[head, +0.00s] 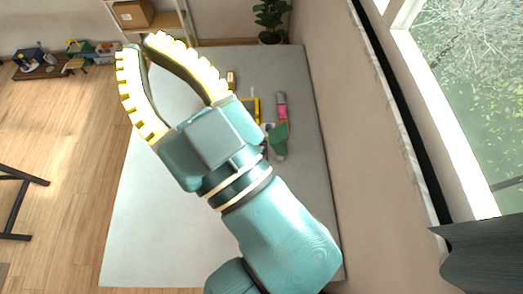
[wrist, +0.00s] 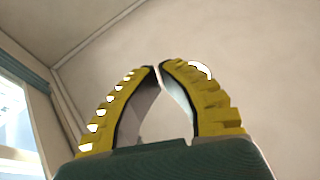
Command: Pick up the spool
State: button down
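My gripper (head: 140,42) is raised over the left part of the grey table (head: 175,230) in the head view. Its two yellow ribbed fingers lean toward each other, with a narrow gap at the tips and nothing between them. The wrist view shows the same empty gripper (wrist: 159,67) against bare wall and ceiling. I cannot clearly make out the spool. A small tan object (head: 231,79) stands on the table right of the fingers, too small to identify. My gripper and arm hide part of the table.
Right of my gripper are a yellow frame (head: 257,106), a pink item (head: 282,106) and a green object (head: 279,141). A wall and window (head: 455,90) lie to the right. A shelf with a cardboard box (head: 132,14) and a potted plant (head: 271,15) stand beyond. The table's near left is clear.

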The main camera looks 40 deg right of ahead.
jog(key=shift+c, duration=1)
grip_release()
